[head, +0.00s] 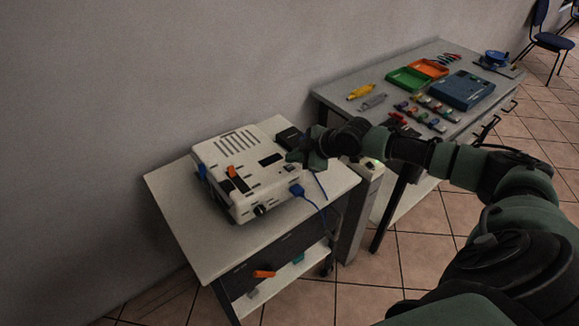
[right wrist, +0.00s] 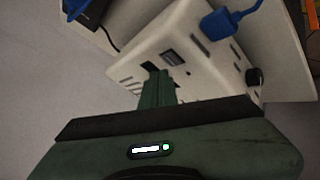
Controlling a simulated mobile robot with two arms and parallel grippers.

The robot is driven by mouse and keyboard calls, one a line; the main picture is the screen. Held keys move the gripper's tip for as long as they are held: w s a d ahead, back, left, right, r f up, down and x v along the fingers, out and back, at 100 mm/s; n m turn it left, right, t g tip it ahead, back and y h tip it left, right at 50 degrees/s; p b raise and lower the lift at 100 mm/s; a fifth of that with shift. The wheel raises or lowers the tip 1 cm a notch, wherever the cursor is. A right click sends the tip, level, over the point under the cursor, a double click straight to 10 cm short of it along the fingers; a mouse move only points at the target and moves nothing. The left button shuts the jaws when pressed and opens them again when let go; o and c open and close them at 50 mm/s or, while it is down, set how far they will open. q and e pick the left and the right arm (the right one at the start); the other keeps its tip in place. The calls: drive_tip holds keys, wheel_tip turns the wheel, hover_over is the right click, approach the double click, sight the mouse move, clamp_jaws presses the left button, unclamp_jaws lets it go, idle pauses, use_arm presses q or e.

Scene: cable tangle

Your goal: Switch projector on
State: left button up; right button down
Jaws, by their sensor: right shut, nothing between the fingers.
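The white projector (head: 245,160) sits on a small grey-topped cart, with vent slots and an orange piece (head: 235,178) on its top. My right gripper (head: 291,157) is shut and empty, at the projector's right edge. In the right wrist view, the shut fingers (right wrist: 158,82) point at the white case (right wrist: 195,75), close to a dark rectangular part (right wrist: 172,57). They partly cover another dark patch; I cannot tell whether they touch. A blue plug (right wrist: 218,23) is in the case, and a black knob (right wrist: 254,77) sits near its edge. My left gripper is out of view.
A black box (head: 291,138) lies behind my right gripper. A blue cable (head: 318,207) hangs off the cart's edge (head: 205,262). A workbench with trays (head: 408,80) and a blue case (head: 462,90) stands at right. The wall is behind the cart.

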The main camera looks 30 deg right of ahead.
sight(294, 167)
drive_tip(key=shift+f, duration=0.1)
idle(0.7)
drive_tip(key=shift+f, duration=0.3)
drive_tip(key=shift+a+f, duration=0.1)
drive_tip(key=shift+f, duration=0.3)
idle(0.8)
drive_tip(key=shift+r+p, duration=0.55)
drive_tip(key=shift+r, duration=0.25)
drive_tip(key=r+p, duration=0.4)
drive_tip(key=r, duration=0.1)
drive_tip(key=shift+d, duration=0.25)
